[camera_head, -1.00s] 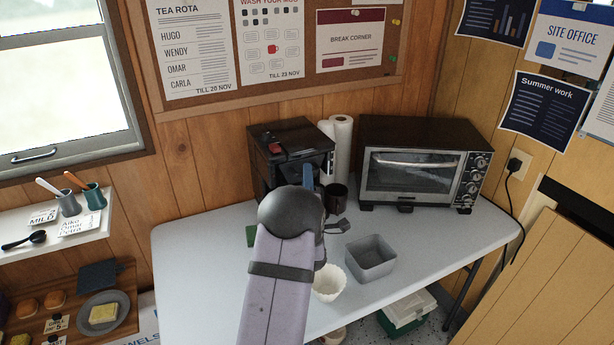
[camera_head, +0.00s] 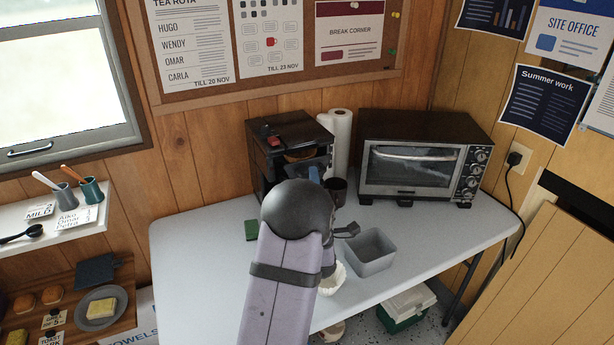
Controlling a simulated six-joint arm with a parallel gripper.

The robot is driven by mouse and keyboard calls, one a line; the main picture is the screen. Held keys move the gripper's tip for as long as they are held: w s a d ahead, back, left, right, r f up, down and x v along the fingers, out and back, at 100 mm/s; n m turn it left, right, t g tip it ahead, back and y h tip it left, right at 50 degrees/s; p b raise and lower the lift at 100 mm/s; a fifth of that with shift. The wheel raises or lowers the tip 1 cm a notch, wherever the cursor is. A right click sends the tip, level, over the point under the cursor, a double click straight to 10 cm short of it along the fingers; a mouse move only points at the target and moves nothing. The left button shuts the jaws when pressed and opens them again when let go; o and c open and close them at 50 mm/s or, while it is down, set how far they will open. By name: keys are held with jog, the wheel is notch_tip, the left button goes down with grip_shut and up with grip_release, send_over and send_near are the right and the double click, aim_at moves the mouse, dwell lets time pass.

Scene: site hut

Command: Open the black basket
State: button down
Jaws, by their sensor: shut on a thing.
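The black coffee machine (camera_head: 262,165) stands at the back of the table with a red part on its top. The black basket (camera_head: 304,152) is at the machine's upper front. A rounded, brownish inside shows there, so it looks at least partly swung out; how far I cannot tell. My gripper (camera_head: 316,172) is at the machine's front, shut on the basket as far as I can see. My own arm hides most of the jaws and the lower front of the machine.
A dark mug (camera_head: 337,190) stands just right of the machine, before a paper roll (camera_head: 341,140). A toaster oven (camera_head: 415,160) is further right. A grey bin (camera_head: 371,262) and a white bowl (camera_head: 333,283) stand in front. A green sponge (camera_head: 251,230) lies left.

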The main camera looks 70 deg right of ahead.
jog(key=s+a+b, duration=0.2)
jog(key=s+a, duration=0.4)
jog(key=c, duration=1.8)
grip_release()
jog(key=shift+a, duration=0.1)
jog(key=shift+b+v, duration=1.2)
jog(key=shift+v, duration=2.45)
